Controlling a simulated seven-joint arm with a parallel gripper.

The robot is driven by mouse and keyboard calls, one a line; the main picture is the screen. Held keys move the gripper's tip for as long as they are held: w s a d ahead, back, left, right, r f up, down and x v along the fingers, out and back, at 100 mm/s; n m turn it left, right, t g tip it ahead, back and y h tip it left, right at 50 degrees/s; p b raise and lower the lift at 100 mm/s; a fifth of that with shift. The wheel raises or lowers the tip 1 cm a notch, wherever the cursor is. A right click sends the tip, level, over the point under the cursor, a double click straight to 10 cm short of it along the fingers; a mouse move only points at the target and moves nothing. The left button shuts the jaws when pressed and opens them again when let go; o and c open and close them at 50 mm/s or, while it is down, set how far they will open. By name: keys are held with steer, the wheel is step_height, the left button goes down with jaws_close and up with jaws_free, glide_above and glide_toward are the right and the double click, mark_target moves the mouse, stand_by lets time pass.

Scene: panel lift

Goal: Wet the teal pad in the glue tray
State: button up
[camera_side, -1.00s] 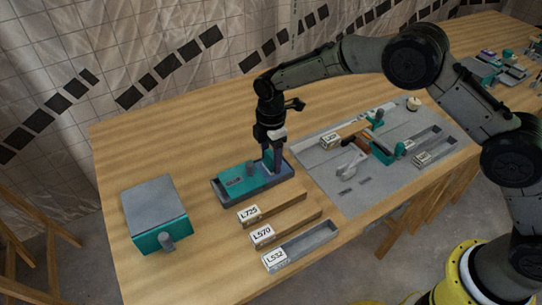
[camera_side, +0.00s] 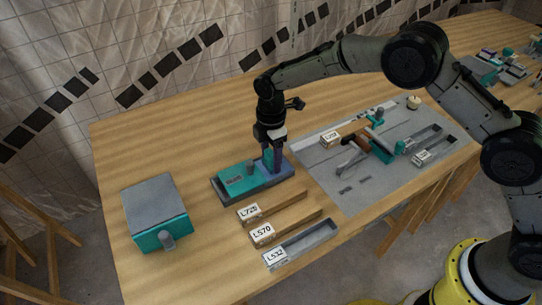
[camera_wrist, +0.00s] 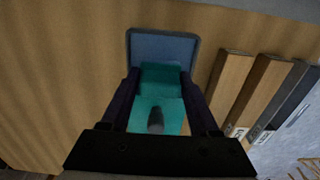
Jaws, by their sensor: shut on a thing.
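The glue tray (camera_side: 286,178) is a long blue-grey tray on the wooden table. A teal cover with a round knob (camera_side: 238,180) lies over its left part. My gripper (camera_side: 272,162) points down at the tray's right end, shut on the teal pad (camera_side: 267,157). In the wrist view the pad (camera_wrist: 160,74) shows between the two dark fingers, over the tray's blue floor (camera_wrist: 162,46). The knobbed cover (camera_wrist: 158,106) shows below it. Whether the pad's underside touches the glue is hidden.
A grey-topped teal box (camera_side: 158,212) stands at left. A grey mat (camera_side: 365,195) with tools and teal fixtures lies at right. The table behind the tray is clear.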

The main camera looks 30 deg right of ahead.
mark_target(272, 152)
steer(key=shift+f, duration=0.1)
steer(key=shift+r, duration=3.6)
steer(key=shift+d, duration=0.1)
steer(key=s+d+r+m, duration=0.1)
steer(key=s+d+m, duration=0.2)
steer(key=d+m, duration=1.25)
steer(key=s+d+f+m, duration=0.1)
steer(key=s+d, duration=0.1)
steer(key=d, duration=0.3)
steer(key=s+d+f+m, duration=0.1)
steer(key=s+d, duration=0.1)
steer(key=d, duration=0.4)
steer(key=shift+s+d, duration=0.15)
steer(key=shift+s, duration=0.2)
